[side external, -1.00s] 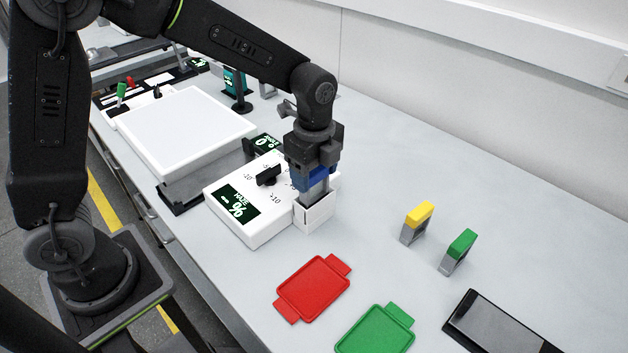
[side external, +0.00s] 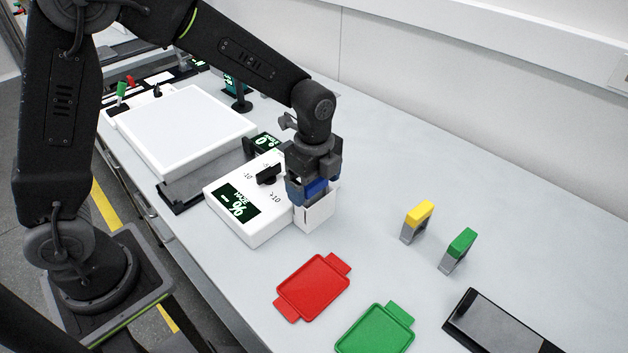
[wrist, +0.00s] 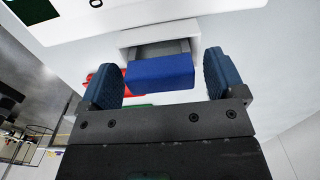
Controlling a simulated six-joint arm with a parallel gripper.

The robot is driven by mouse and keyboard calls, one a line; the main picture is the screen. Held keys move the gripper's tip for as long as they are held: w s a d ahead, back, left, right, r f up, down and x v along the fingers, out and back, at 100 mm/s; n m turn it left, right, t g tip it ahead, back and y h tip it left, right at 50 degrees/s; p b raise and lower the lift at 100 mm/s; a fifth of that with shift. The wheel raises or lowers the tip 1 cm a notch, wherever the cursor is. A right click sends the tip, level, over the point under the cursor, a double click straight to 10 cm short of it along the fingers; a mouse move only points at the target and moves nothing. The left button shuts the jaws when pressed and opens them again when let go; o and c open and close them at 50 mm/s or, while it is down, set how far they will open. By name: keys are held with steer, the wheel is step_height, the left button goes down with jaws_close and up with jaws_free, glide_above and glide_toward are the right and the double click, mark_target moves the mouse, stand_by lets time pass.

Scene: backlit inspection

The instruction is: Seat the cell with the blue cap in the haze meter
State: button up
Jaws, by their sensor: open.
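The white haze meter (side external: 258,228) has a dark display and a black knob, with a white cell holder (side external: 316,215) at its right side. The cell with the blue cap (wrist: 162,74) stands in the holder's slot; its cap is above the rim and most of its grey body is hidden inside. My gripper (side external: 313,187) is low over the holder. In the wrist view my gripper (wrist: 163,68) is open, with a blue-padded finger on each side of the cap and visible gaps. Whether the cell touches the slot bottom cannot be seen.
A yellow-capped cell (side external: 418,221) and a green-capped cell (side external: 459,249) stand on the bench to the right. A red tray (side external: 312,288), a green tray (side external: 376,330) and a dark flat device (side external: 500,325) lie nearer. A white light panel (side external: 187,130) is at the left.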

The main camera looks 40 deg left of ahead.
step_height(320, 180, up, 12)
steer(key=s+a+r+n+t, duration=0.1)
steer(key=s+a+n, duration=0.3)
steer(key=s+n, duration=0.5)
steer(key=s+a+r+n+t, duration=0.2)
steer(key=s+a+n+t, duration=0.1)
steer(key=s+n, duration=0.6)
steer(key=shift+s+a+r+t, duration=0.3)
steer(key=shift+s+a+t, duration=0.05)
steer(key=shift+t, duration=0.45)
stand_by(1.1)
